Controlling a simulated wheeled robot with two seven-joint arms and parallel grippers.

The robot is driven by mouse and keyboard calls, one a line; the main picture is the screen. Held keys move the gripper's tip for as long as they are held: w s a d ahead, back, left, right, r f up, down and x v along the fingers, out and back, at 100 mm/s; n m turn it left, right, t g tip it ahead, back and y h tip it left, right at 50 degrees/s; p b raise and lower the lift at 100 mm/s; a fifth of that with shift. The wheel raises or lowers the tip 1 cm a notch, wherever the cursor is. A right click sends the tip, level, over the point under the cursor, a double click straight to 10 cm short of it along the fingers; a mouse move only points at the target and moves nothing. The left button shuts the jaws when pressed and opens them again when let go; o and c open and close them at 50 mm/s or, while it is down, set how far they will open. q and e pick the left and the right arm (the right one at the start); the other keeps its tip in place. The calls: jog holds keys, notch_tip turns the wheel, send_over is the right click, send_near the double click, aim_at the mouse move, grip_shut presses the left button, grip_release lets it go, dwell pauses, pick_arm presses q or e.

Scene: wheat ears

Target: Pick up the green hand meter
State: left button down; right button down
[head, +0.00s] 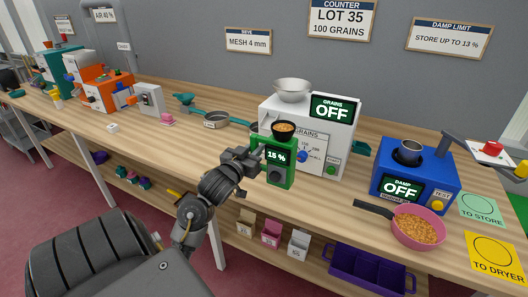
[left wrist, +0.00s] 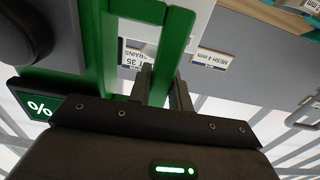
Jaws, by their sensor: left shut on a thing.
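The green hand meter (head: 280,164) stands upright in the head view, in front of the white grain counter. Its screen reads 15 %, and a dark cup of grain (head: 283,131) sits at its top. My left gripper (head: 262,157) is shut on the meter's left side, on what looks like a green handle bar. In the left wrist view the green bar (left wrist: 172,55) passes between the fingers (left wrist: 160,88), and part of the % screen (left wrist: 38,108) shows at left. I cannot tell whether the meter's base touches the table. My right gripper is not in view.
The white counter (head: 330,150) reading OFF stands close behind the meter. A blue damp meter (head: 412,185) and a pink pan of grain (head: 418,226) are to the right. A sieve (head: 214,119) lies to the left. Small boxes (head: 271,233) and a purple tray (head: 366,272) sit below.

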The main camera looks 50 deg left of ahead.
pick_arm(q)
jog(key=shift+s+a+r, duration=0.25)
jog(key=shift+s+r, duration=0.1)
jog(key=shift+s, duration=0.3)
jog(key=shift+s+a+r, duration=0.25)
jog(key=shift+s+r, duration=0.05)
jog(key=shift+s, duration=0.4)
